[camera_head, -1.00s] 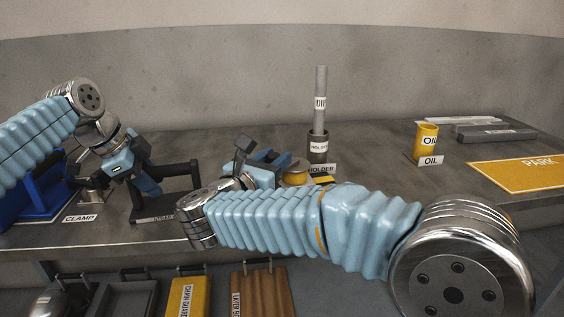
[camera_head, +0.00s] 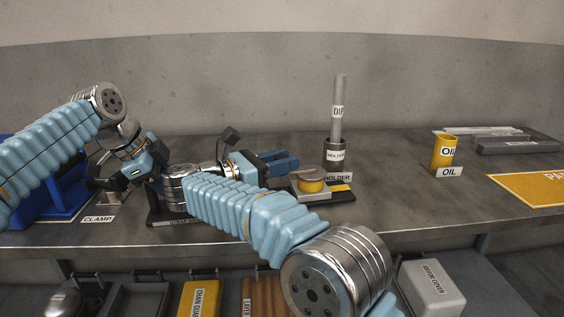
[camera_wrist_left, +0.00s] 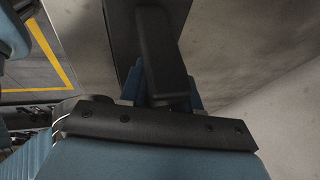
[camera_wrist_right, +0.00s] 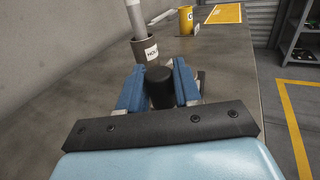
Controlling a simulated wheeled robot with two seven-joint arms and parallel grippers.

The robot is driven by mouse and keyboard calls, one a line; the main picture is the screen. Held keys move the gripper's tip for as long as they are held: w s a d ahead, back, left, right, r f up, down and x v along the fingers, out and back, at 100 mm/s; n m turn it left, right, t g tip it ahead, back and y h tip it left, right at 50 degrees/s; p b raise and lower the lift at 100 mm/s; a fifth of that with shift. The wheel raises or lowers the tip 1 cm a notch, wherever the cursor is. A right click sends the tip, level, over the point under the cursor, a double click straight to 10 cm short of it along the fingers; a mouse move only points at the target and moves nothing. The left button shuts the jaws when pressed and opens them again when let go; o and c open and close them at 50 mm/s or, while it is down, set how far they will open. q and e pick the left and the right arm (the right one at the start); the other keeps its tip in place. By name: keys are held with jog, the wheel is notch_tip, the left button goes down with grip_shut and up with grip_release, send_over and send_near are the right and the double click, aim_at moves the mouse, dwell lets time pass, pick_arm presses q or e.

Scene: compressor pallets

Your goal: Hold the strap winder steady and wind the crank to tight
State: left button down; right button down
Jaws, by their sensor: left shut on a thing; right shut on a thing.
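The strap winder has a black base (camera_head: 345,197), a yellow round drum (camera_head: 312,186) and a grey crank arm (camera_head: 297,173) across the drum's top. My left gripper (camera_head: 158,180) is at the black frame at the winder's left end. In the left wrist view it is shut on a dark bar (camera_wrist_left: 163,60). My right gripper (camera_head: 284,160) has its blue fingers beside and above the drum. In the right wrist view it is shut on the crank's black knob (camera_wrist_right: 160,88). My right arm hides the middle of the winder.
A grey dipstick (camera_head: 339,108) stands in a dark holder (camera_head: 335,155) just behind the drum. A yellow oil can (camera_head: 443,150) and a yellow park mat (camera_head: 535,188) lie further right. A blue clamp (camera_head: 48,195) is at the left. The bench between holder and oil can is clear.

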jog(key=shift+d+r, duration=0.1)
jog(key=shift+d, duration=0.05)
jog(key=c, duration=0.9)
grip_release()
notch_tip(320, 180, up, 10)
jog(key=shift+s+f, duration=0.1)
